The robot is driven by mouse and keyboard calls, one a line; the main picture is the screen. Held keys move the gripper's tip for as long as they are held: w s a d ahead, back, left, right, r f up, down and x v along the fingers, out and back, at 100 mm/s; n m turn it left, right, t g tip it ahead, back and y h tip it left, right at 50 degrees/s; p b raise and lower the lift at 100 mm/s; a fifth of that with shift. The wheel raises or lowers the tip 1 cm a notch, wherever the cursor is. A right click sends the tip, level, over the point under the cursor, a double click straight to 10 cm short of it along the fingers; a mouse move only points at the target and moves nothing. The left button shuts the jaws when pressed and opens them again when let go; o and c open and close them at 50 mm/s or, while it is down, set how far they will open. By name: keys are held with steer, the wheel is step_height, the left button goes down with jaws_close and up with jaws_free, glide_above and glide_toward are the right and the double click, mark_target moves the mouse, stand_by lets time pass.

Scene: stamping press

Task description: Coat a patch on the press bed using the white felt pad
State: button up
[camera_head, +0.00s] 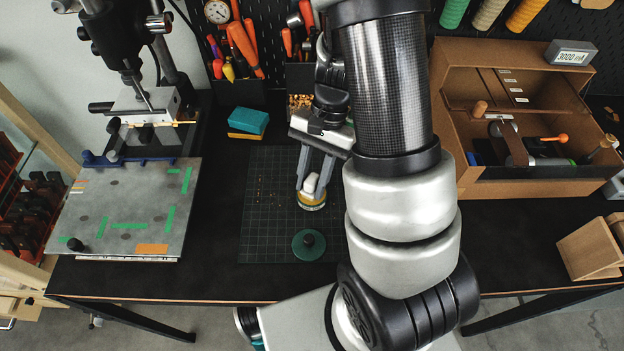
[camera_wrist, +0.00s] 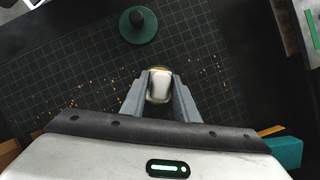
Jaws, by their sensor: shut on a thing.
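My gripper (camera_head: 312,186) is over the cutting mat, its two fingers shut on the white felt pad (camera_head: 311,183). In the wrist view the pad (camera_wrist: 159,86) shows as a white rounded block between the fingertips (camera_wrist: 158,92). Right under the pad is a round thing with a yellow-orange top (camera_head: 312,200) and a pale rim; I cannot tell whether the pad touches it. The press bed (camera_head: 95,215), a grey plate at the left, carries green strips, dark round spots and an orange rectangle (camera_head: 152,248) near its front edge.
A green disc with a black knob (camera_head: 308,245) lies on the gridded mat (camera_head: 262,222), among small yellowish crumbs. A stamping press (camera_head: 140,95) stands behind the bed. A teal block (camera_head: 248,120) lies behind the mat. A cardboard box (camera_head: 480,190) stands right. Bare table separates mat and bed.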

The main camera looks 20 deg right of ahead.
mark_target(311, 177)
steer(key=shift+r+p, duration=2.95)
steer(key=shift+r, duration=0.55)
steer(key=shift+w, duration=0.15)
steer(key=w+r+n+g+h, duration=0.1)
steer(key=w+r+n+h, duration=0.1)
steer(key=w+n, duration=0.7)
steer(key=shift+w+r+n+g+h, duration=0.35)
steer(key=shift+w+h, duration=0.35)
steer(key=shift+w, duration=0.65)
